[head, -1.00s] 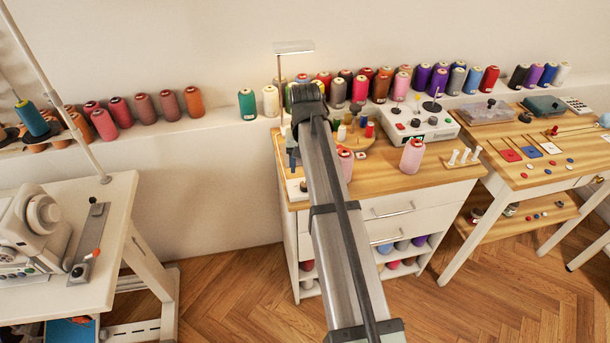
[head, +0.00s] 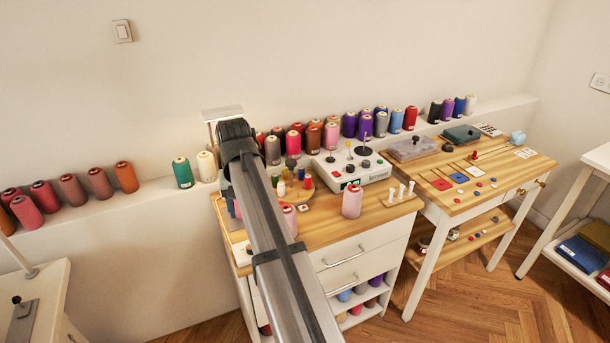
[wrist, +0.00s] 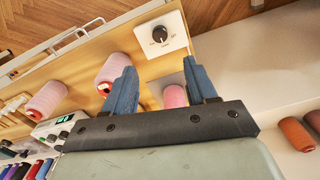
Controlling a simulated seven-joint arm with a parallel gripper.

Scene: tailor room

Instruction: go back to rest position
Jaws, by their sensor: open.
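My gripper (wrist: 160,78) is open in the wrist view, with its two blue fingers spread apart. A pink spool (wrist: 175,96) shows in the gap between the fingers, and I see no finger closed on it. Another pink spool (wrist: 110,72) lies beyond the left finger in that view. In the head view my arm reaches over the left part of the wooden-topped cabinet (head: 325,221), and the arm hides the gripper there.
A pink spool (head: 352,202) stands near the cabinet's front edge, beside a control box (head: 352,168) and white pegs (head: 401,191). Several thread spools line the wall ledge (head: 95,215) behind. A second table (head: 480,185) stands at the right. Open floor lies in front.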

